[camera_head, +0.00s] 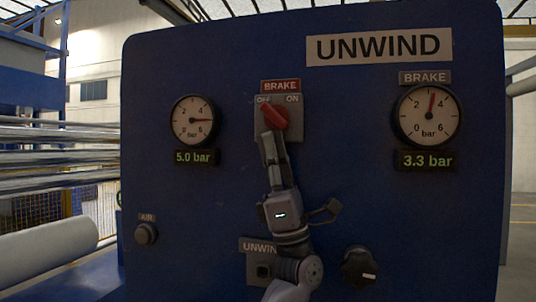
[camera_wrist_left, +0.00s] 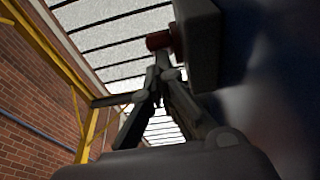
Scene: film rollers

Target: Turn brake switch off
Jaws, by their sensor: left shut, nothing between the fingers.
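The red brake switch (camera_head: 275,115) sits on a grey plate under the red BRAKE label (camera_head: 281,86), with OFF at its upper left and ON at its upper right. Its handle slants to the upper left, toward OFF. My left gripper (camera_head: 270,136) is shut and empty, its fingertips just below or against the switch's lower side; I cannot tell whether they touch. In the left wrist view the shut fingertips (camera_wrist_left: 162,66) are close to the red knob (camera_wrist_left: 159,40), which sticks out from a dark box. My right gripper is not in view.
The blue UNWIND panel (camera_head: 220,210) fills the middle. The left gauge (camera_head: 193,120) reads 5.0 bar, the right BRAKE gauge (camera_head: 427,115) 3.3 bar. An AIR button (camera_head: 146,234), a black knob (camera_head: 359,266) and a lower UNWIND control (camera_head: 261,270) surround my arm. Rollers lie left.

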